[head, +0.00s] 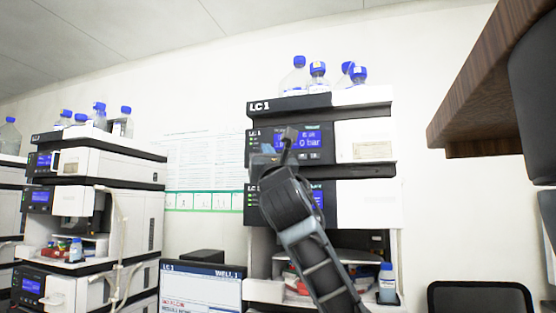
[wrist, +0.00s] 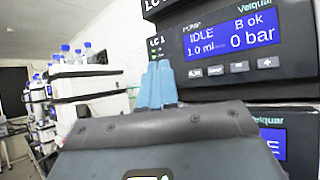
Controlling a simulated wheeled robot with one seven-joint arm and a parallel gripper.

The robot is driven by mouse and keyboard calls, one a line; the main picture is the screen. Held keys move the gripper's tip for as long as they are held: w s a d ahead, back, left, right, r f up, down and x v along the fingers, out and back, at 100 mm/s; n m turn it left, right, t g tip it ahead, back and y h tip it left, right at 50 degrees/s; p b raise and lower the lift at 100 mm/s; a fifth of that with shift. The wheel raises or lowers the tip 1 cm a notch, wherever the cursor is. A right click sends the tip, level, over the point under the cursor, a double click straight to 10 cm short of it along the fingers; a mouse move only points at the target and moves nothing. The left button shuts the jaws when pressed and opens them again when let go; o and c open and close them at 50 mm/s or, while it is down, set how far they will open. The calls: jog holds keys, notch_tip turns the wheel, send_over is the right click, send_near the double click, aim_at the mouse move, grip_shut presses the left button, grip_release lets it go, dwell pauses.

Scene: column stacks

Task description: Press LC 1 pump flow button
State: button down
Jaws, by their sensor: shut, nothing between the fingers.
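The LC 1 stack stands right of centre in the head view, its top label panel (head: 290,104) reading LC 1. Its pump module has a blue display (head: 312,138), which shows in the wrist view (wrist: 235,35) with IDLE, 1.0 ml, B ok and 0 bar. A row of small grey buttons (wrist: 215,70) sits under that display; the flow button's marking is too small to read for certain. My gripper (head: 290,133) is shut and empty, in front of the module's left part. In the wrist view its pale blue fingertips (wrist: 157,66) appear left of the buttons; contact cannot be told.
A second display module (wrist: 272,140) lies below the pump. Bottles with blue caps (head: 318,74) stand on top of the stack. Another instrument stack (head: 108,165) is at left, with a monitor (head: 200,285) between. A brown wooden overhang (head: 470,95) is at upper right.

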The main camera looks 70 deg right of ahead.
jog(key=d, duration=0.6)
jog(key=shift+w+d, duration=0.2)
jog(key=shift+d, duration=0.1)
jog(key=shift+d, duration=0.1)
dwell(1.8)
jog(key=shift+d, duration=0.3)
jog(key=shift+w+d, duration=0.1)
jog(key=shift+d, duration=0.35)
dwell(0.6)
jog(key=shift+a, duration=0.9)
jog(key=shift+s+a+p, duration=0.15)
jog(key=shift+a+p, duration=0.05)
jog(key=shift+a, duration=1.05)
jog(key=shift+s+a+p, duration=0.15)
jog(key=shift+a, duration=1.05)
